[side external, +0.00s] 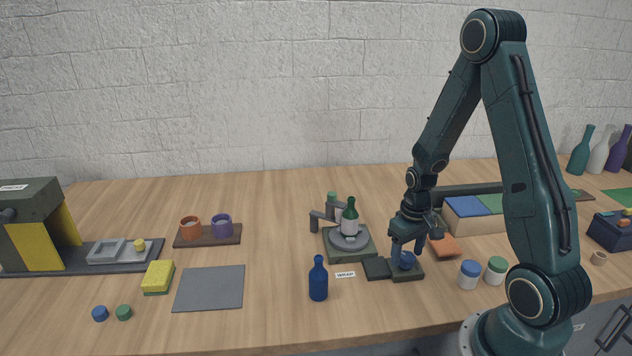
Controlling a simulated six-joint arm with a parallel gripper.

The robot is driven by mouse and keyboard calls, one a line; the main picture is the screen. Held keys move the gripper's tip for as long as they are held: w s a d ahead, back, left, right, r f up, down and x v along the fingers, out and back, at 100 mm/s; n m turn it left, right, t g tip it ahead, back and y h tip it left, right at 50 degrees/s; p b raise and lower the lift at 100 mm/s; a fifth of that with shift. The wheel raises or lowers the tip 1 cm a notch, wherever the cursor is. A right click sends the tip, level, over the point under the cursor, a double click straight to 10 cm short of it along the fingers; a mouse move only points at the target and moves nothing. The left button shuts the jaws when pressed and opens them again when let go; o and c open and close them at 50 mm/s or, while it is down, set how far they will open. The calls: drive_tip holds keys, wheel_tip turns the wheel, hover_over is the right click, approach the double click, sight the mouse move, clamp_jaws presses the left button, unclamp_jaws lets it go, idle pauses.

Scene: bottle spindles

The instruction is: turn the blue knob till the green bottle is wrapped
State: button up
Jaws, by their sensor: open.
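The green bottle (350,219) stands upright on a round grey turntable (337,243) set on a dark green base. A light band shows around its middle; how far it is wrapped is too small to tell. Beside the bottle is a grey bracket (324,216) with posts. The blue knob (407,260) sits on a dark plate (377,268) at the right front of the turntable. My gripper (405,252) points down over the knob, open, with its fingers around or just beside it. The fingers partly hide the knob, and contact cannot be told.
A blue bottle (318,280) stands in front, near a "WRAP" label (345,275). Two lidded jars (469,275) and an orange block (444,246) stand close to my gripper's right. A grey mat (209,288) and a yellow sponge (158,275) lie left.

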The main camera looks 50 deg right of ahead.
sight(406, 255)
drive_tip(key=shift+r, duration=0.15)
wheel_tip(406, 255, up, 14)
drive_tip(key=shift+f, duration=0.25)
idle(0.5)
idle(0.3)
drive_tip(key=s+a+r+n+t, duration=0.2)
drive_tip(key=s+a+r, duration=0.2)
drive_tip(key=a, duration=0.5)
drive_tip(key=s+a+r+n+t, duration=0.2)
drive_tip(key=s+a+r+t, duration=0.1)
drive_tip(key=a+r, duration=0.6)
drive_tip(key=shift+s+r+t, duration=0.3)
drive_tip(key=shift+s, duration=0.55)
